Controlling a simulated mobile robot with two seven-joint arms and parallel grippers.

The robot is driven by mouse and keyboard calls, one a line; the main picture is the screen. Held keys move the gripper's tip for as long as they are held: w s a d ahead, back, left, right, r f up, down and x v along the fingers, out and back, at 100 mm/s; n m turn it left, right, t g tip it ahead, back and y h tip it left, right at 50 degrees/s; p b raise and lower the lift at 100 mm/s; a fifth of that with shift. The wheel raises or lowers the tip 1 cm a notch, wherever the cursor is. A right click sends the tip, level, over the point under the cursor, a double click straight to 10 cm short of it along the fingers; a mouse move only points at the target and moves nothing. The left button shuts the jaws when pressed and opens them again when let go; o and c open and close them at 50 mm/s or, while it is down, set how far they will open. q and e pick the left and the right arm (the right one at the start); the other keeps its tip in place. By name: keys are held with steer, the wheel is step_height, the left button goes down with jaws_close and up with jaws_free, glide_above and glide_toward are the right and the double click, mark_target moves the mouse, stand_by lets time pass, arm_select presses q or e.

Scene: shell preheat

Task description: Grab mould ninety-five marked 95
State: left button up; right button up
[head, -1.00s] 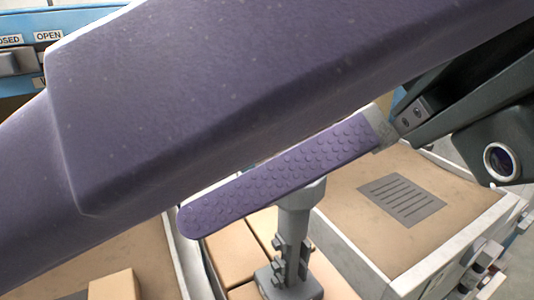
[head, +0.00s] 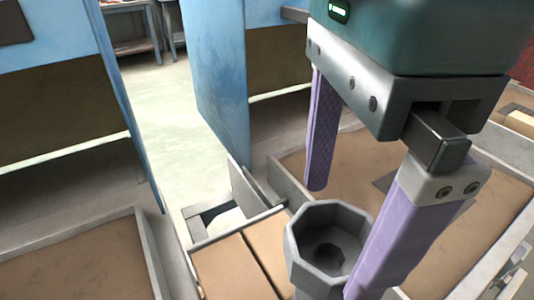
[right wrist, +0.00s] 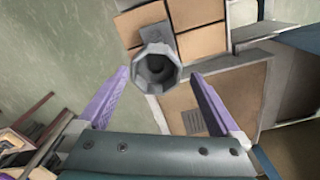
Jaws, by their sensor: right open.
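A grey octagonal cup-like piece (head: 299,252) with a dark hollow top stands at the bottom middle of the head view. It also shows in the right wrist view (right wrist: 158,88), beyond and between my fingertips. I see no number on it, so I cannot tell whether it is mould 95. My right gripper (head: 338,241) has purple fingers spread wide, one on each side of the piece in the picture. The gripper also shows in the right wrist view (right wrist: 159,73), open with nothing gripped. The near finger hides part of the piece's right side. My left gripper is not in view.
Tan blocks (head: 226,272) lie beside the cup-like piece. A tan-floored tray with a grey slotted plate (right wrist: 194,123) lies to its right. Blue upright panels (head: 215,85) stand behind, with open floor (head: 158,125) between them.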

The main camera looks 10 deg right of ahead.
mark_target(330, 257)
steer(key=f, duration=0.6)
steer(key=shift+s+f, duration=0.25)
steer(key=shift+s, duration=0.05)
jaws_close()
stand_by(0.5)
steer(key=shift+r, duration=0.1)
